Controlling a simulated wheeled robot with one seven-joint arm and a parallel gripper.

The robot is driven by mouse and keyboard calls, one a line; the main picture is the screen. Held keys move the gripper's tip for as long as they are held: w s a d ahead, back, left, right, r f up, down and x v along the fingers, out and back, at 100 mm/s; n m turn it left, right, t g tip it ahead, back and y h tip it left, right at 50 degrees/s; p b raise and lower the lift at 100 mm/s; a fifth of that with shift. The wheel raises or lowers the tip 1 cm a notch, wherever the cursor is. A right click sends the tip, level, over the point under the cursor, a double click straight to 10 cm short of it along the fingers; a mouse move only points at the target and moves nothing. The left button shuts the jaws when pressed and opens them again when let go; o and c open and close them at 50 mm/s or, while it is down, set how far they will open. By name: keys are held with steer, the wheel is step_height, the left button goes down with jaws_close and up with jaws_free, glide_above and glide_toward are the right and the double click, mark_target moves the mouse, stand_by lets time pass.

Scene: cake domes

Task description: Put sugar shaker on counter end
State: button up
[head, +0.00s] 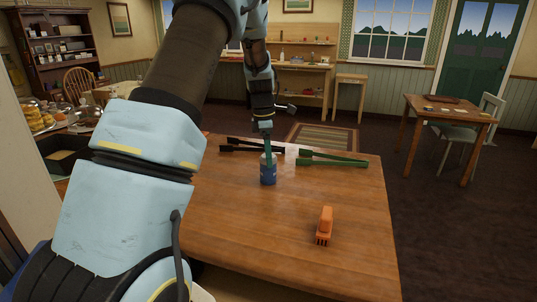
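A small dark blue container (268,177), possibly the sugar shaker, stands upright on the wooden counter (260,230), near its middle. My gripper (267,150) points down from above, right at the top of the blue container. The fingers are small and overlap the container's top in this view. I cannot tell whether they are closed on it or only near it. Which part of the wood counts as the counter end is not marked.
Green tongs (332,158) and black tongs (240,147) lie behind the container. An orange brush (325,223) lies to the front right. The counter's right side and front left are bare. My arm covers much of the left. A table with a chair (468,138) stands farther right.

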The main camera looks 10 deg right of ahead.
steer(key=o, duration=0.4)
steer(key=shift+c, duration=0.8)
steer(key=shift+a+r+p, duration=0.15)
steer(key=shift+r+p, duration=0.9)
steer(key=shift+r, duration=0.25)
steer(key=shift+a+r+p, duration=0.1)
steer(key=shift+r+p, duration=0.9)
steer(key=shift+r, duration=0.25)
